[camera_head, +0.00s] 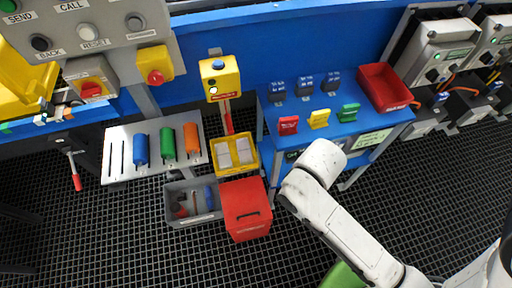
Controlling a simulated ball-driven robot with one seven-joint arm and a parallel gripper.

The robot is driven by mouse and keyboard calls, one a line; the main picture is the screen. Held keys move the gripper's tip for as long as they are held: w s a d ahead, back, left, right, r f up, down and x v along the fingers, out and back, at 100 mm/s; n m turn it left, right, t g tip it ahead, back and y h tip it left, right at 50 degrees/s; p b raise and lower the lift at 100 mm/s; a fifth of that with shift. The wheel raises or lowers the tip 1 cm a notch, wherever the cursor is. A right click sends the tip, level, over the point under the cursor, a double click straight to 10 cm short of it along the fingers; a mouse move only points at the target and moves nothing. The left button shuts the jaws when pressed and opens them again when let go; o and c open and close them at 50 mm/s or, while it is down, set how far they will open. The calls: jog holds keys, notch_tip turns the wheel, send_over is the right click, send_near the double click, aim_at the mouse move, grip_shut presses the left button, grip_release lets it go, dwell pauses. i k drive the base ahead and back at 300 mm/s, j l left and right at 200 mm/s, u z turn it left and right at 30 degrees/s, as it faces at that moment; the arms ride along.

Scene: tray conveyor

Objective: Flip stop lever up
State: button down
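A lever with a red grip (76,182) hangs down at the far left, from a dark housing (70,146) beside the grey slotted panel. Its thin shaft is light and the red end points to the floor. It looks like the stop lever, but I can read no label that confirms this. My white arm reaches in from the lower right and its visible part ends in front of the blue table, far to the right of the lever. My gripper's fingers do not show.
A slotted panel (116,176) carries blue, green and orange cylinders. Below it stand a grey bin (177,213), a red lidded box (246,222) and a yellow tray (248,169). A blue table (345,135) holds coloured tags and a red bin (384,88). A button panel (60,27) hangs upper left.

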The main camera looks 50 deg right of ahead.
aim_at(76, 177)
jog(key=i+j, duration=0.2)
jog(key=j, duration=0.2)
jog(key=i+j, duration=0.25)
jog(key=j, duration=0.15)
jog(key=i+j, duration=0.2)
jog(key=j, duration=0.2)
jog(key=i+j, duration=0.25)
jog(key=j, duration=0.15)
jog(key=i+j, duration=0.2)
jog(key=j, duration=0.15)
